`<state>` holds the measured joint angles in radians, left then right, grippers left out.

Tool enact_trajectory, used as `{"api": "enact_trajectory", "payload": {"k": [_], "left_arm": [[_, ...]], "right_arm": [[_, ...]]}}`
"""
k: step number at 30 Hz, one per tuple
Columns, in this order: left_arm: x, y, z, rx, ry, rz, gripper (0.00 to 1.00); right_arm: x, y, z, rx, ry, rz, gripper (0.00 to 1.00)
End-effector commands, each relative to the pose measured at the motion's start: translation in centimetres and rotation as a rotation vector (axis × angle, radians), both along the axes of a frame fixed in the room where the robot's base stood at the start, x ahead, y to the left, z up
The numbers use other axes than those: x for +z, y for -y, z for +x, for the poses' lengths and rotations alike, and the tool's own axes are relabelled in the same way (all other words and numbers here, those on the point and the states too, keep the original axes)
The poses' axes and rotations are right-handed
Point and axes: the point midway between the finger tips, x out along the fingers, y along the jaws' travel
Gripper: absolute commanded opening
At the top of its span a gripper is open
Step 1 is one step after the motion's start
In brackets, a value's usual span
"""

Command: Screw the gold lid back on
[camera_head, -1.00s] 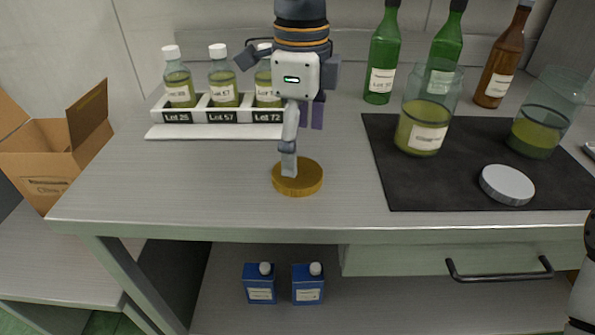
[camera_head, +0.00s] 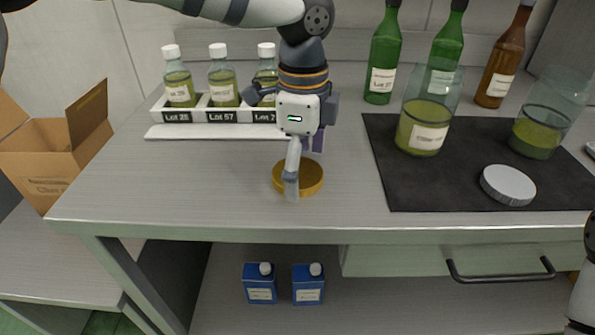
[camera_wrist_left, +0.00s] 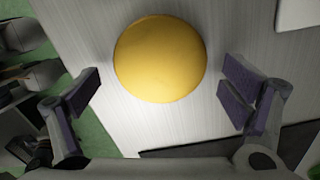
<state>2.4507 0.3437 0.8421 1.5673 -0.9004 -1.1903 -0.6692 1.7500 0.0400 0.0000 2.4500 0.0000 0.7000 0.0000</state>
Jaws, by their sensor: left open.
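The gold lid (camera_head: 314,174) lies flat on the bare grey bench, left of the dark mat. It also shows in the left wrist view (camera_wrist_left: 160,58), round and whole. My left gripper (camera_head: 300,166) is over the lid, pointing down, and hides part of it. In the left wrist view my left gripper (camera_wrist_left: 160,90) is open, with its fingers apart on either side of the lid and nothing between them held. Two glass jars with green oil, a near one (camera_head: 423,135) and a right one (camera_head: 538,136), stand on the mat; neither shows a lid. My right gripper is not in view.
A silver lid (camera_head: 508,185) lies on the dark mat (camera_head: 430,185). A white rack (camera_head: 197,117) with small bottles, green bottles (camera_head: 381,55) and a brown bottle (camera_head: 499,60) stand behind. A cardboard box (camera_head: 40,160) is at left. The bench front left is clear.

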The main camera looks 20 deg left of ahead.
Motion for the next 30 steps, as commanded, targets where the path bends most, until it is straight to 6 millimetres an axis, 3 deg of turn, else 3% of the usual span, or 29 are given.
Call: {"api": "enact_trajectory", "payload": {"k": [1,7,20,25,30], "left_arm": [[0.0,0.0,0.0,0.0,0.0,0.0,0.92],[0.0,0.0,0.0,0.0,0.0,0.0,0.49],[0.6,0.0,0.0,0.001,0.001,0.0,0.46],[3.2,0.0,0.1,0.001,0.005,0.0,0.46],[7.4,2.3,-2.3,-0.003,0.011,0.003,0.46]], "right_arm": [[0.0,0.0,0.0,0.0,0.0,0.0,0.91],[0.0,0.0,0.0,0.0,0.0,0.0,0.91],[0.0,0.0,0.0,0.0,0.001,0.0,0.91],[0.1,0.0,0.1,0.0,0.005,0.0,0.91],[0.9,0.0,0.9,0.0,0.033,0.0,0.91]]}}
